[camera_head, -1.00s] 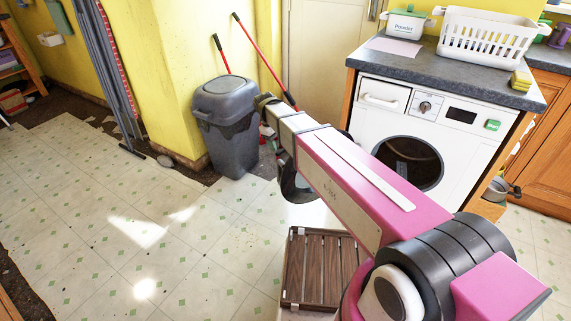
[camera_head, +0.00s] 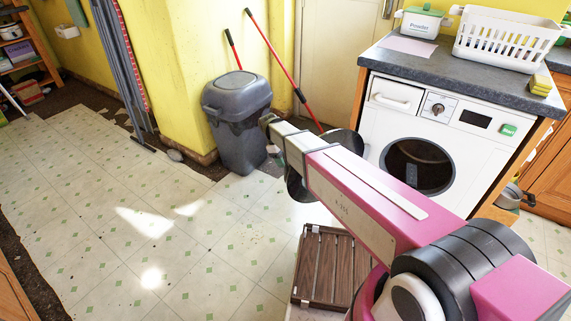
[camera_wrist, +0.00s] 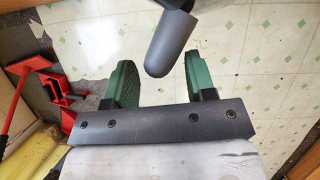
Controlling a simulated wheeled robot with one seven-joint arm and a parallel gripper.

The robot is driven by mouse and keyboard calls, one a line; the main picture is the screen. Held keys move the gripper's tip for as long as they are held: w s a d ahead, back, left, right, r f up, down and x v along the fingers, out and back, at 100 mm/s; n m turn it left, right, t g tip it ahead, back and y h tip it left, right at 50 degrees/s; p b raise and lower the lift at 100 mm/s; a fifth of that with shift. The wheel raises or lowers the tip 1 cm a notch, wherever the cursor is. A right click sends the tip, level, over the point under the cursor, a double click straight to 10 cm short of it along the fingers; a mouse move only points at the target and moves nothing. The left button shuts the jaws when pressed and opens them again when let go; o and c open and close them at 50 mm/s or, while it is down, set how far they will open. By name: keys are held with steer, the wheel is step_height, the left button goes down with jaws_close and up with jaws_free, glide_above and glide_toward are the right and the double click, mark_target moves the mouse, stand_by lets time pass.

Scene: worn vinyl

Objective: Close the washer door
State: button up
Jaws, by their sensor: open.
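The white washer (camera_head: 386,125) stands under the dark worktop at right, its round opening (camera_head: 420,166) uncovered. Its dark round door (camera_head: 347,139) stands open to the left, swung out from the front. My arm hides the middle of the door in the head view. The far end of my arm reaches past the door towards the bin; its fingers cannot be made out there. In the wrist view my gripper (camera_wrist: 160,72) is open, with two green fingers apart and nothing gripped. A rounded grey piece (camera_wrist: 170,45), apparently part of the door, is just beyond the gap.
A grey bin (camera_head: 238,140) and red-handled tools (camera_head: 275,55) stand by the yellow wall beyond my arm. A brown slatted crate (camera_head: 330,265) is on the floor below my arm. A white basket (camera_head: 505,38) is on the worktop. The tiled floor at left is clear.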

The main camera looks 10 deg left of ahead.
steer(key=shift+x, duration=1.15)
jaws_close()
